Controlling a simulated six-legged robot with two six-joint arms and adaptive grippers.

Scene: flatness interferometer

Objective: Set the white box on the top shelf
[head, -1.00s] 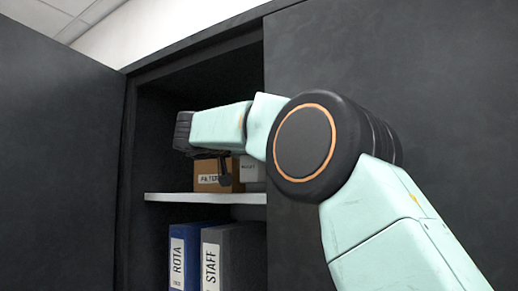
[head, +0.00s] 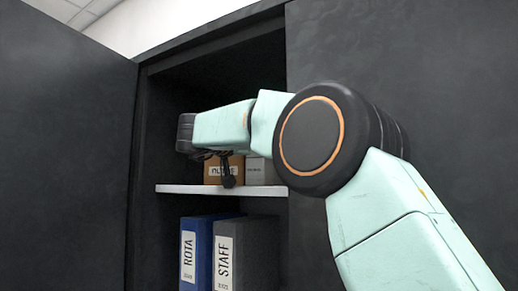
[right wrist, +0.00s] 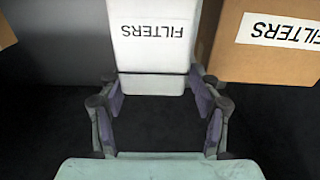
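The white box (right wrist: 152,35), with an upside-down FILTERS label in the right wrist view, lies straight ahead of my right gripper (right wrist: 155,80). In the head view a pale grey-white box (head: 260,171) stands behind the shelf's front edge, right of a brown box. My right gripper (head: 228,172) is inside the cabinet, just above the front edge of the top shelf (head: 190,189). Its two fingers are apart, with their tips close beside the white box's edges. I cannot tell whether they press on it. My left gripper is in neither view.
A brown FILTERS box (right wrist: 265,45) is close beside the white box; it also shows in the head view (head: 211,174). Blue (head: 196,252) and grey (head: 250,255) binders stand below the shelf. A dark cabinet door (head: 65,150) and a dark panel (head: 440,90) flank the opening.

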